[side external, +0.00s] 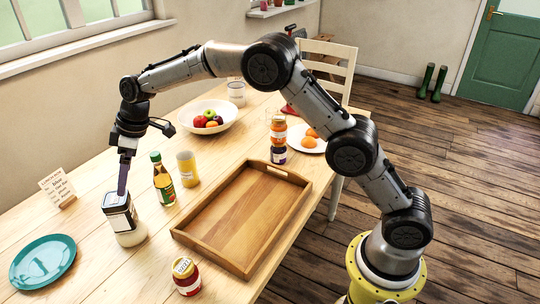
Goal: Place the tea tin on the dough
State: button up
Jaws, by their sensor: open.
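The tin leans a little. My gripper (122,190) points down at the tin's top and is open. Its fingertips overlap the tin's top in this view; I cannot tell whether they touch it. The far side of the tin and most of the dough's top are hidden.
A teal plate (43,262) and a note card (57,187) stand left. A sauce bottle (162,182) and yellow cup (187,168) are close right of the tin. A wooden tray (181,235) lies mid-table, with a red-labelled jar (187,277) in front. A fruit bowl (182,122) stands behind.

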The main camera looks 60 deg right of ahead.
jog(key=s+d+r+m+t+h, duration=0.1)
jog(key=s+d+r+m, duration=0.1)
jog(key=s+d+r, duration=0.45)
jog(key=s+d+r+m, duration=0.25)
jog(key=s+r, duration=0.45)
jog(key=s, duration=0.5)
jog(key=s+d+f+m, duration=0.1)
jog(key=s+d, duration=0.1)
jog(key=s, duration=0.6)
jog(key=s+d+f+m+t+h, duration=0.1)
jog(key=s+d+m, duration=0.1)
jog(key=s, duration=0.6)
jog(key=s+d+f+m+h, duration=0.1)
jog(key=s+d, duration=0.2)
jog(key=s, duration=0.5)
jog(key=shift+s+d+f, duration=0.35)
jog(key=shift+s+f, duration=0.05)
